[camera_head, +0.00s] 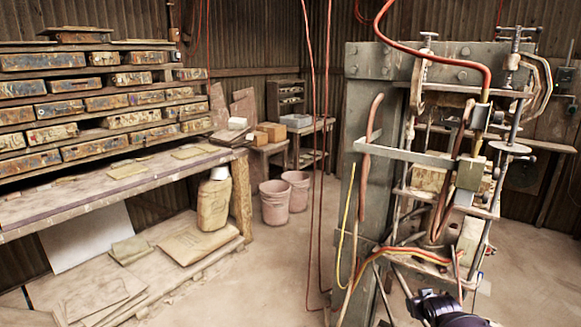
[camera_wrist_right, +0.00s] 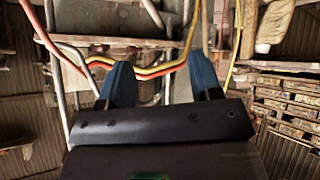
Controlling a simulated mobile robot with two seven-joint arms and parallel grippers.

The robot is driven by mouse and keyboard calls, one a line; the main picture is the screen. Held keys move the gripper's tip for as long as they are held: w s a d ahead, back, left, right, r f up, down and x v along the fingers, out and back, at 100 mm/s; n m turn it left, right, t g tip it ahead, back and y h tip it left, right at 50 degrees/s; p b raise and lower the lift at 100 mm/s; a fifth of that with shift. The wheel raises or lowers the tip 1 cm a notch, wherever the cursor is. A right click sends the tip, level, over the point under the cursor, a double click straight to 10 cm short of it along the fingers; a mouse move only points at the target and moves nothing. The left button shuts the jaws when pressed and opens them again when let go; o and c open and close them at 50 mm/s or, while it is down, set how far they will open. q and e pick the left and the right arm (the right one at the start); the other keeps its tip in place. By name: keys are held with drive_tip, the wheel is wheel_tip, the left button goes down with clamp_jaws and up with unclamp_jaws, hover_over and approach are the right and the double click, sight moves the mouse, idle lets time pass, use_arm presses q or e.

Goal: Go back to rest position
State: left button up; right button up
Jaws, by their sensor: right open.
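My right gripper (camera_wrist_right: 162,75) shows in the right wrist view with its two blue fingers spread apart and nothing between them. In the head view, a dark part of my right arm (camera_head: 440,308) shows at the bottom right, below and in front of the tile press (camera_head: 478,150). The press is a tall metal frame with rods, clamps and hoses. Red, orange and yellow hoses (camera_wrist_right: 150,72) pass behind the fingers in the wrist view; I cannot tell whether they touch. My left gripper is not in view.
A long workbench (camera_head: 80,205) and shelves of tile moulds (camera_head: 85,103) line the left side. Two pink buckets (camera_head: 275,205) stand on the floor beyond it. Red hoses (camera_head: 312,130) hang left of the press. The floor (camera_head: 265,270) between bench and press is clear.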

drive_tip(key=s+a+f+n+t+y, duration=0.1)
drive_tip(key=s+a+f, duration=0.25)
drive_tip(key=s, duration=0.65)
drive_tip(key=s+a+f+n, duration=0.1)
drive_tip(key=s+a+f, duration=0.25)
drive_tip(key=s, duration=0.65)
drive_tip(key=s+a+r, duration=0.2)
drive_tip(key=s+r, duration=0.1)
drive_tip(key=s, duration=0.7)
drive_tip(key=s+a+r+m, duration=0.1)
drive_tip(key=s+a+r, duration=0.1)
drive_tip(key=s, duration=0.9)
drive_tip(key=shift+r+m+t, duration=0.3)
drive_tip(key=shift+r+t, duration=0.1)
drive_tip(key=shift+r, duration=0.35)
drive_tip(key=shift+w+a, duration=0.15)
drive_tip(key=c, duration=0.3)
